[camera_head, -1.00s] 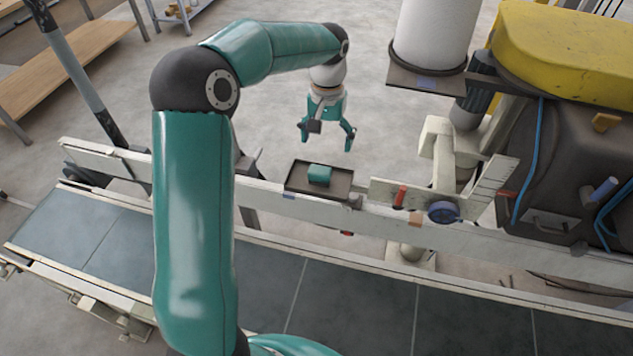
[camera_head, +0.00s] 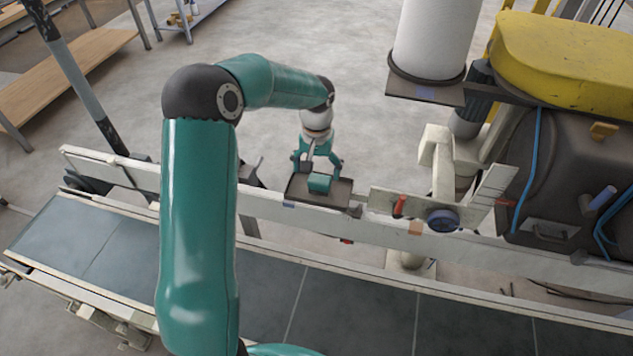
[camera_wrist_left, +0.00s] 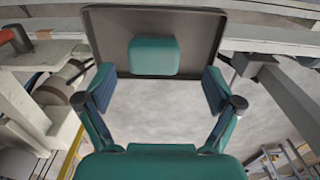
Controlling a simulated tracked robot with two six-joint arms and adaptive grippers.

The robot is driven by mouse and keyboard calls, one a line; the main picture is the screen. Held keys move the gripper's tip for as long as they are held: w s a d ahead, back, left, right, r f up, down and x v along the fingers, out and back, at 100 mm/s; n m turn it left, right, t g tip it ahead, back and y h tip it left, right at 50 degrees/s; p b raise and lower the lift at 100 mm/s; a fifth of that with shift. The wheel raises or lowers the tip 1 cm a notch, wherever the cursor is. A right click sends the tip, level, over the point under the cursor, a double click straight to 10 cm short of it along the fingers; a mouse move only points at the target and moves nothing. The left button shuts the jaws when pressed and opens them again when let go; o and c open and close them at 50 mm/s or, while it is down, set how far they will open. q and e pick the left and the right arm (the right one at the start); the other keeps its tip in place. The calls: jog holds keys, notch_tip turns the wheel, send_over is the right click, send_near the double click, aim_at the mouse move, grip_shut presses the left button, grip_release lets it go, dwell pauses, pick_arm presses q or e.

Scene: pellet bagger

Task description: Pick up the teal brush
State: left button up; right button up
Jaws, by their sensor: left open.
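The teal brush (camera_head: 320,183) shows as a small teal block on a dark shallow tray (camera_head: 337,197) fixed at the conveyor's far rail. In the left wrist view the brush (camera_wrist_left: 153,56) lies in the tray (camera_wrist_left: 107,34), ahead of my fingers and roughly centred between them. My left gripper (camera_head: 318,170) is open and empty at the tray's far side, close to the brush. In the left wrist view its fingers (camera_wrist_left: 158,90) are spread wider than the brush, with tips near the tray's edge. Whether a finger touches the tray is unclear. My right gripper is not in view.
The conveyor belt (camera_head: 350,305) and its pale rail (camera_head: 265,205) run across the near side. A bracket with a blue knob (camera_head: 442,219) stands right of the tray. A white cylinder (camera_head: 434,38) and yellow-topped machine (camera_head: 575,60) are farther right. Open floor lies behind.

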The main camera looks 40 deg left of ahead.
aim_at(319, 179)
pick_arm(q)
jog(key=f, duration=0.1)
jog(key=f+p, duration=0.1)
jog(key=f, duration=0.2)
jog(key=shift+w+d+f, duration=0.15)
jog(key=shift+d+f, duration=0.15)
jog(key=shift+f, duration=0.1)
jog(key=c, duration=1.3)
